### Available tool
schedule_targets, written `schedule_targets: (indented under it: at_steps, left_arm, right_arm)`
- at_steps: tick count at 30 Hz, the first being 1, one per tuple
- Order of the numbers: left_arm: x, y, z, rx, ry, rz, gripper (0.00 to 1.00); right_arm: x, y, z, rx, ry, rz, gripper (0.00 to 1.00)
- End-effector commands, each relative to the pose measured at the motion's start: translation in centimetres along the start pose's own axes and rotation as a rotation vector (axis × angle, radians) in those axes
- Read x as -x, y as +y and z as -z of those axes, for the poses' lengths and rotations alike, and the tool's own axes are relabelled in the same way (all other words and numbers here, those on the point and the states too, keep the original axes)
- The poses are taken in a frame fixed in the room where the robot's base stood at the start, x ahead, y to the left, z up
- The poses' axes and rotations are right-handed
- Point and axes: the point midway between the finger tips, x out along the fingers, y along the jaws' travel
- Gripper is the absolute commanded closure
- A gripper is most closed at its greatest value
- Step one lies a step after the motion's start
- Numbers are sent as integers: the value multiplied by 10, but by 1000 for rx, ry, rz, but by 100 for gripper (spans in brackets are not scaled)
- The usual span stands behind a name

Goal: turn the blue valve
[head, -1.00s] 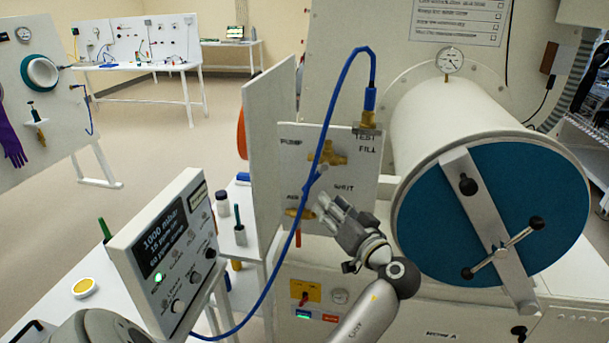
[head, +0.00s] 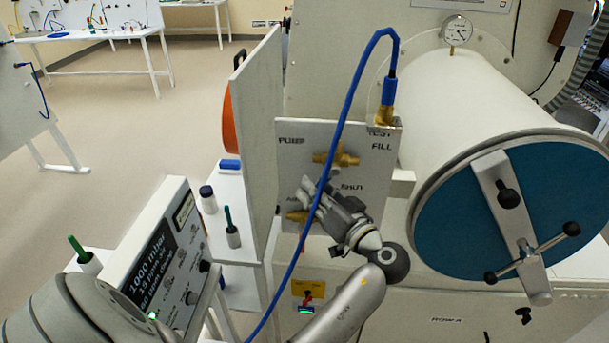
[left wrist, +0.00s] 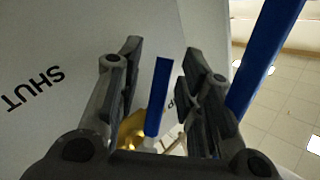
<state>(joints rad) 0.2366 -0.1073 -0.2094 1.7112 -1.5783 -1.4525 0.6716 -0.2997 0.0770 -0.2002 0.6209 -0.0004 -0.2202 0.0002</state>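A white valve panel (head: 378,178) marked PUMP, FILL and SHUT carries an upper brass valve (head: 338,158) and a lower brass fitting (head: 298,216). My left gripper (head: 310,190) is in front of the panel, just below the upper brass valve, pointing up and left. In the left wrist view, the blue valve handle (left wrist: 158,97) is a flat bar standing between my two open fingers, with gaps on both sides. Brass (left wrist: 130,130) shows beside its lower end. In the head view the gripper and hose hide the handle. My right gripper is not in view.
A blue hose (head: 344,130) loops down across the panel front, close by my left gripper; it also shows in the wrist view (left wrist: 264,60). A white chamber with a blue door (head: 510,215) stands right. A display box (head: 165,265) stands at lower left.

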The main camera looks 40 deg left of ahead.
Motion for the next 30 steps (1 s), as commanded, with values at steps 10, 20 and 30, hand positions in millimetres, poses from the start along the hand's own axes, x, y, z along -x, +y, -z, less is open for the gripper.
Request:
schedule_targets:
  at_steps: [10,20,30]
  left_arm:
    - [4,-1,-1,0,0,1,65]
    - [4,-1,-1,0,0,1,95]
    - [4,-1,-1,-1,0,2,100]
  right_arm:
    - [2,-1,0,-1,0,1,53]
    - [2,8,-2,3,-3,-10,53]
    - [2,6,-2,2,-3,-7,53]
